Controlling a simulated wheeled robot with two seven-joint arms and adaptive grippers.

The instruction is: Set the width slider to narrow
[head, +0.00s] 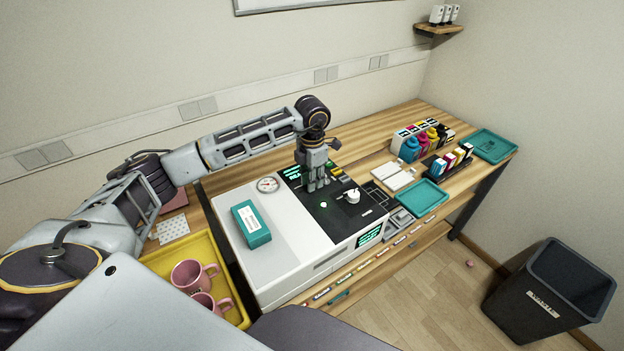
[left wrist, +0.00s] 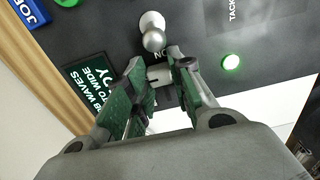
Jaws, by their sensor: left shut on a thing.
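My left gripper (head: 317,186) is over the black control panel (head: 341,222) of the white machine, fingers pointing down. In the left wrist view its fingers (left wrist: 160,75) are closed around a small light-grey block (left wrist: 160,72), which looks like the slider's knob. Most of the knob and its track are hidden by the fingers. Partly covered lettering starting "NO" shows beside it. A dark screen (left wrist: 92,82) with pale green text, including "TO WIDE", is beside the fingers. My right gripper is not in view.
A white ball-topped lever (left wrist: 153,35) and a lit green button (left wrist: 231,62) are close to the fingers. A teal box (head: 251,224) lies on the machine's white top, near a round gauge (head: 268,185). Pink mugs (head: 190,275) stand in a yellow tray (head: 205,245).

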